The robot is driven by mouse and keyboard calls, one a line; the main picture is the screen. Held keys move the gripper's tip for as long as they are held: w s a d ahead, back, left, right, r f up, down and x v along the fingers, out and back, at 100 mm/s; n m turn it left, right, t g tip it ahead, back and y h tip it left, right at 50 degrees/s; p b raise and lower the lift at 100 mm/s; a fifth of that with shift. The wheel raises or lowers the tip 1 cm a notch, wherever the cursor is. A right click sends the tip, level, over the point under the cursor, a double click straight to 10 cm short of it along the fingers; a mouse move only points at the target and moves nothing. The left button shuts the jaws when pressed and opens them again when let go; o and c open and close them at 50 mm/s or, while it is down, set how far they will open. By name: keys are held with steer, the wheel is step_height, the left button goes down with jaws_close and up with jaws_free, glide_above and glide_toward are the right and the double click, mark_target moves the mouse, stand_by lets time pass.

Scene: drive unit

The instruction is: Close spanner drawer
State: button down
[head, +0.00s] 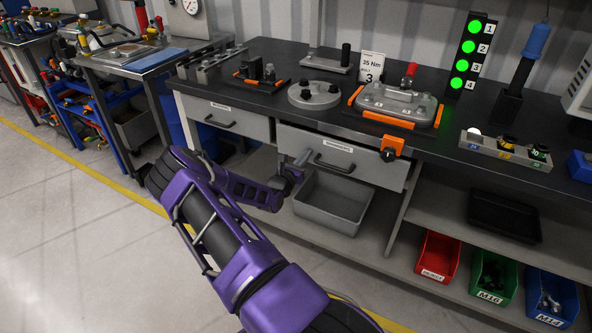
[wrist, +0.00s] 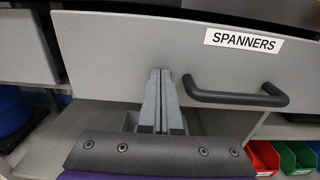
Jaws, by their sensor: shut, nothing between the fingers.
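The spanner drawer (head: 300,146) is the grey front under the workbench, with a dark bar handle (head: 334,164). In the wrist view its front (wrist: 110,50) fills the upper part, with a SPANNERS label (wrist: 243,40) and the handle (wrist: 235,95). The front seems to stand out slightly from the bench in the head view; how far is hard to tell. My gripper (head: 299,162) is at the drawer's left part. In the wrist view its fingers (wrist: 160,72) are together and empty, pointing at the front left of the handle. Whether they touch it is unclear.
Another closed-looking drawer (head: 235,120) is to the left. A grey bin (head: 335,205) stands on the shelf below. An orange clamp-like part (head: 392,147) sits at the bench edge to the right. Red (head: 437,258), green and blue bins are lower right. The floor at left is clear.

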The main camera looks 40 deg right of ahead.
mark_target(310, 162)
steer(key=x, duration=0.3)
steer(key=shift+w+d+r+b, duration=0.1)
steer(key=shift+d+r+b, duration=0.1)
steer(key=shift+d+b, duration=0.1)
